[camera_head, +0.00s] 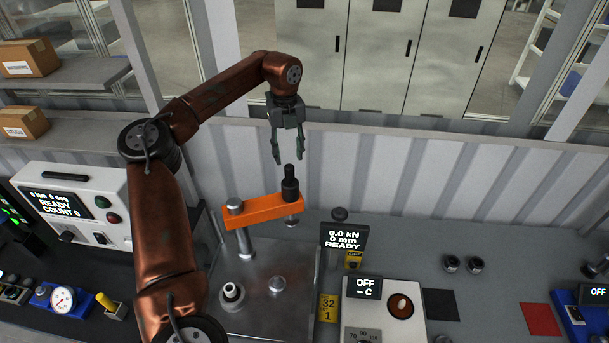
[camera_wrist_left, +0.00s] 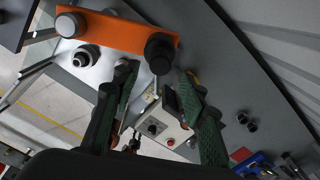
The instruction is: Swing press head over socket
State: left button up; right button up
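The press head is an orange arm (camera_head: 262,209) on a steel post (camera_head: 244,242), with a black upright handle (camera_head: 290,186) at its right end and a steel ram (camera_head: 292,222) under that end. Below, a steel plate (camera_head: 255,317) carries a ringed fitting (camera_head: 231,292) with a dark centre and a round metal dome (camera_head: 277,284); I cannot tell for sure which is the socket. My left gripper (camera_head: 288,158) points down, open and empty, just above the handle. In the left wrist view the handle (camera_wrist_left: 160,50) shows beyond and between the parted fingertips (camera_wrist_left: 158,76). My right gripper is out of view.
A display reading READY (camera_head: 344,237) stands right of the press, beside a white box with an OFF display (camera_head: 365,287). A white control box (camera_head: 75,205) stands left. A corrugated wall (camera_head: 400,175) runs behind.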

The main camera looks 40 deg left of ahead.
aim_at(289, 167)
pick_arm(q)
jog(key=shift+s+f, duration=0.1)
jog(key=shift+f, duration=0.3)
notch_tip(289, 167, down, 7)
jog(key=shift+f+p, duration=0.15)
jog(key=shift+p, duration=0.65)
jog(key=shift+c, duration=0.6)
jog(key=c, duration=0.8)
grip_shut()
